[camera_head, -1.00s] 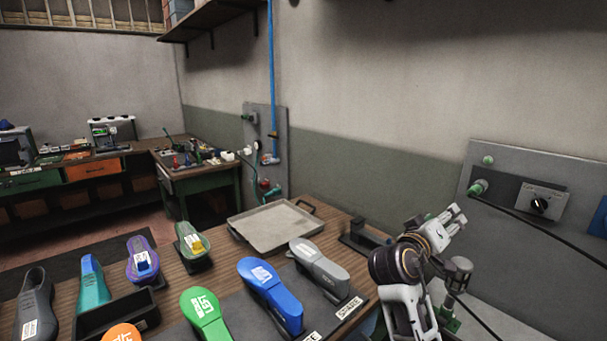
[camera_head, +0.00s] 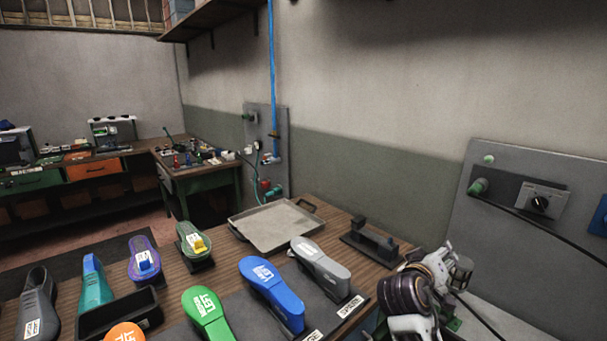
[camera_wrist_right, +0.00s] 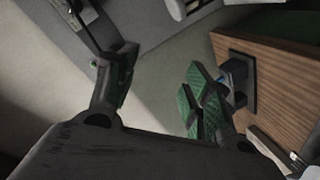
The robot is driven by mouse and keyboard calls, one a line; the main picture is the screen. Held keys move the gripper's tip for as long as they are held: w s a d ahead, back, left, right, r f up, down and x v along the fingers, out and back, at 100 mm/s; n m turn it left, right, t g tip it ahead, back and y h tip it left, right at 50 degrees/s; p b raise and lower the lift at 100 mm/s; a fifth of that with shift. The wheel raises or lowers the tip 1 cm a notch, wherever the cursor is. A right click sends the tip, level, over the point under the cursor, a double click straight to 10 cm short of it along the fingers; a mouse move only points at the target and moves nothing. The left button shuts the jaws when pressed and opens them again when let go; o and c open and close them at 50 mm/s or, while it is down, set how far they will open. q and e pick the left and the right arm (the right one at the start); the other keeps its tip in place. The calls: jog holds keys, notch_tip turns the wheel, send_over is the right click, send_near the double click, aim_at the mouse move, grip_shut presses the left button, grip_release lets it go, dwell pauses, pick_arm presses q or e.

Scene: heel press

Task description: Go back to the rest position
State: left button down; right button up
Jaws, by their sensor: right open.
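My right arm is at the lower right of the head view, beside the table's right end. Its right gripper is mostly hidden behind the wrist there. In the right wrist view the right gripper (camera_wrist_right: 160,92) shows two green-padded fingers spread apart with nothing between them. The wooden table edge (camera_wrist_right: 222,48) lies just right of the fingers in that view. My left gripper is in neither view.
Blue (camera_head: 270,292), green (camera_head: 206,313) and grey (camera_head: 320,264) shoe forms lie on the table. A metal tray (camera_head: 270,250) and a black fixture (camera_head: 372,243) sit behind them. A wall panel (camera_head: 492,230) with a knob and cable is at the right.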

jog(key=s+a+f+n+g+y, duration=0.1)
jog(key=s+a+f+g+y, duration=0.15)
jog(key=s+f, duration=0.45)
jog(key=s+a+f+g+y, duration=0.1)
jog(key=s+f+y, duration=0.2)
jog(key=f, duration=0.8)
jog(key=s+a+f+g+y, duration=0.1)
jog(key=s+a+f+y, duration=0.15)
jog(key=s, duration=0.25)
jog(key=s+a+f+n+g+y, duration=0.1)
jog(key=s+a+f+g, duration=0.1)
jog(key=s+f, duration=0.25)
jog(key=s+a+f+g+y, duration=0.1)
jog(key=s+a+f+y, duration=0.15)
jog(key=s, duration=0.35)
notch_tip(320, 180, down, 33)
jog(key=s+g, duration=0.1)
jog(key=s, duration=0.1)
jog(key=s+d+f, duration=0.2)
jog(key=s+f, duration=0.8)
jog(key=s, duration=0.1)
jog(key=s+d+f+g, duration=0.1)
jog(key=s+d+f, duration=0.1)
jog(key=s+f, duration=0.8)
jog(key=shift+s+h, duration=0.45)
jog(key=shift+s, duration=0.5)
jog(key=shift+s+d+f+g, duration=0.1)
jog(key=shift+s+g, duration=0.1)
jog(key=shift+g, duration=0.05)
